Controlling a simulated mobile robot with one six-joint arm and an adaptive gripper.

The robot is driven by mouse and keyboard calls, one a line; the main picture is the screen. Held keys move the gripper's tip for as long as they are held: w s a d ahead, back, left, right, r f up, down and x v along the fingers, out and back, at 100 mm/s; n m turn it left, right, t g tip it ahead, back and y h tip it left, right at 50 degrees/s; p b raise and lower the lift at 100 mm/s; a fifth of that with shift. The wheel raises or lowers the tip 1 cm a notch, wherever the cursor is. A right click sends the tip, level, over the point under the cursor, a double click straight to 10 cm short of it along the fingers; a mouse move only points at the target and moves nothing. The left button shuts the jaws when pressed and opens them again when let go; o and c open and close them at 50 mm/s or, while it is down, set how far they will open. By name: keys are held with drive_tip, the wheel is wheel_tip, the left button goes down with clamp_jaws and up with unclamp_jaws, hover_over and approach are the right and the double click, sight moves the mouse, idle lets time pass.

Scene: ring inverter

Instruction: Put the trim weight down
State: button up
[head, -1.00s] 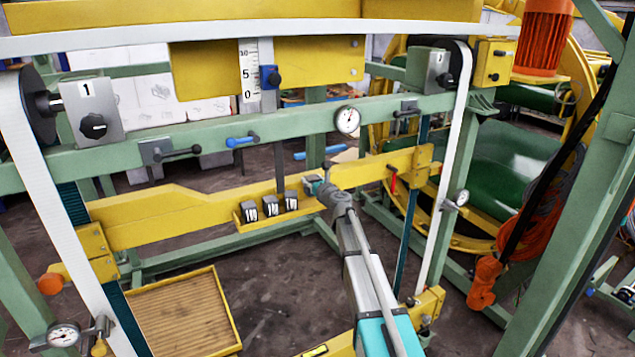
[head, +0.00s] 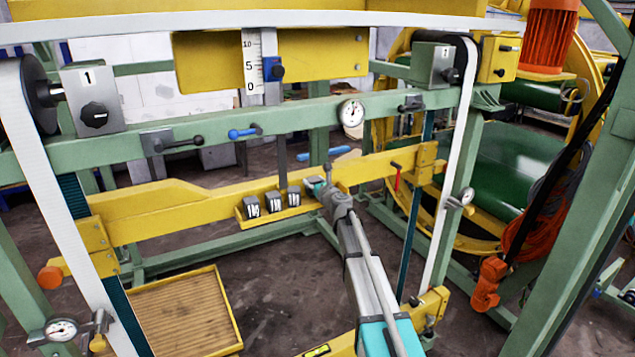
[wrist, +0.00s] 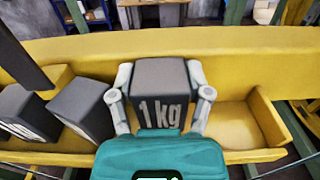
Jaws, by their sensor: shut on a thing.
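The trim weight (wrist: 160,88), a dark grey block marked "1 kg", stands upright between my gripper's fingers in the wrist view. My gripper (wrist: 160,98) is shut on its two sides. The weight is at the yellow tray (wrist: 237,125) on the yellow beam; my gripper hides its lower edge, so I cannot tell whether it touches the tray floor. Two more dark weights (wrist: 82,108) sit to its left. In the head view my gripper (head: 321,188) is at the tray's right end, just right of several dark weights (head: 273,202). The held weight is mostly hidden there.
The tray is bare right of the held weight. The yellow beam (head: 150,215) rises behind the tray. A dark vertical bar (head: 282,160) hangs close above the weights. The green crossbar (head: 300,117) with handles and a dial gauge (head: 351,113) runs above.

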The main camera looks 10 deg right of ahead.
drive_tip(key=shift+f+b, duration=0.55)
drive_tip(key=shift+f, duration=0.25)
drive_tip(key=o, duration=1.3)
drive_tip(key=shift+o, duration=0.2)
drive_tip(key=shift+r, duration=0.15)
drive_tip(key=v, duration=1.2)
drive_tip(key=shift+s, duration=0.15)
